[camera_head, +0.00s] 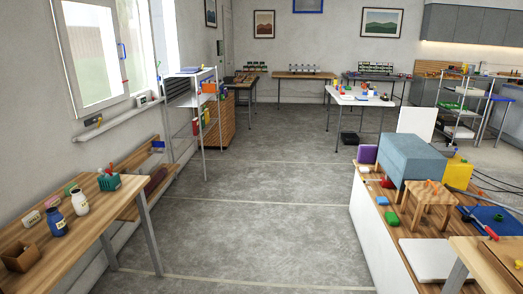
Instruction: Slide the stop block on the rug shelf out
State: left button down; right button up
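A low wooden shelf (130,212) runs along the left wall beneath the window, behind the near table. A dark maroon roll (155,181), which looks like a rolled rug, lies at its far end. A small blue piece (158,144) shows at the wall just above the roll. I cannot tell whether this is the stop block; the details are too small. Part of the shelf is hidden by the wooden table. Neither of my grippers is in view.
A wooden table (92,221) with jars and a small box stands at the near left. A cabinet (385,243) with a blue-grey block and stool is at the right. The grey floor (250,225) between is clear.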

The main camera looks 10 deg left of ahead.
aim_at(155, 145)
jog(key=i+u, duration=0.2)
jog(key=i, duration=2.05)
jog(key=i+j+u, duration=0.1)
jog(key=i+u, duration=0.15)
jog(key=i, duration=0.3)
jog(key=i+u, duration=0.25)
jog(key=i, duration=0.35)
jog(key=i+l+u, duration=0.25)
jog(key=i, duration=0.3)
jog(key=i+l+u, duration=0.25)
jog(key=i, duration=0.3)
jog(key=i+j, duration=0.2)
jog(key=i, duration=0.35)
jog(key=i+j+u, duration=0.1)
jog(key=i, duration=0.45)
jog(key=i+j, duration=0.2)
jog(key=i, duration=0.4)
